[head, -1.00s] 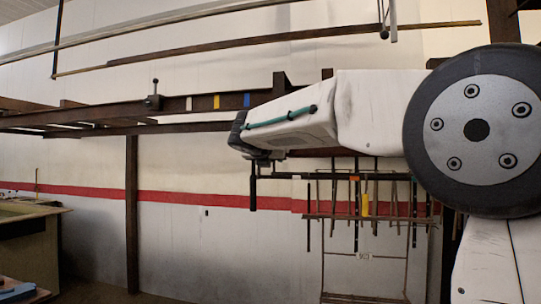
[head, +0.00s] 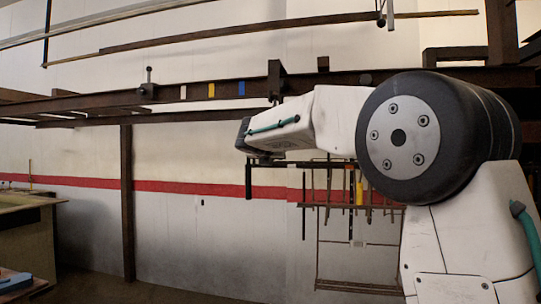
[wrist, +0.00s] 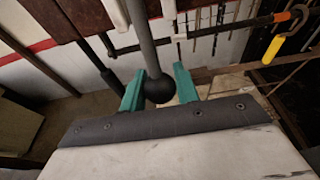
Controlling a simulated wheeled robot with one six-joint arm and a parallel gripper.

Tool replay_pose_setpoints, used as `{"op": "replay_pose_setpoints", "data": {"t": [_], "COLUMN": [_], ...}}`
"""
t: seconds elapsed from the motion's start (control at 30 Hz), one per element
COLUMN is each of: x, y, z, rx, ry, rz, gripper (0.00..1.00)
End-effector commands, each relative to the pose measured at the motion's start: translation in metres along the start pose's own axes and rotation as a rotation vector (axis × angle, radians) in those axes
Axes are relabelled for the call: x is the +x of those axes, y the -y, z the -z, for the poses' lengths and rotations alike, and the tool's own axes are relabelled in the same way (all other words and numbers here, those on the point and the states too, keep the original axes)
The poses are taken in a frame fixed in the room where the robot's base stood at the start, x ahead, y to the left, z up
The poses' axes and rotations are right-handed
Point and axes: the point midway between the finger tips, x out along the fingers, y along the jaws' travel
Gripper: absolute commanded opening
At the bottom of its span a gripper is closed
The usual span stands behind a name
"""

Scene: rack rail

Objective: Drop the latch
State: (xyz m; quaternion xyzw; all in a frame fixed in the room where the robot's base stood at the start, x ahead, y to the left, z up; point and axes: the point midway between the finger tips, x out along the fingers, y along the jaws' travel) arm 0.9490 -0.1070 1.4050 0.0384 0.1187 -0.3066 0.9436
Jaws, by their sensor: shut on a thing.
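In the wrist view a grey rod comes down from the top edge and ends in a black ball knob (wrist: 160,88). My gripper (wrist: 160,87) has its two teal fingers on either side of this knob and is shut on it. In the head view my gripper (head: 244,136) is just below the dark rail (head: 110,99), near a dark bracket (head: 275,78) on it. The knob I hold is hidden there. Another upright lever with a ball top (head: 148,75) stands on the rail further left. I cannot tell which part is the latch.
A wall rack (head: 350,206) of hanging rods, one with a yellow piece (head: 359,194), is behind my forearm. A dark post (head: 128,200) holds up the rail. A long bar (head: 290,32) runs above. The floor below my forearm looks clear.

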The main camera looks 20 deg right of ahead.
Motion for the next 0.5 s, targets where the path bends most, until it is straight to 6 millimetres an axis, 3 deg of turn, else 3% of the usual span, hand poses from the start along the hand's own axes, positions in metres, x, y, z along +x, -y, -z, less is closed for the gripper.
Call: {"op": "replay_pose_setpoints", "data": {"t": [0.5], "x": [0.040], "y": [0.001], "z": [-0.006], "rx": [0.001], "ry": [0.000], "rz": [0.001], "gripper": [0.18]}}
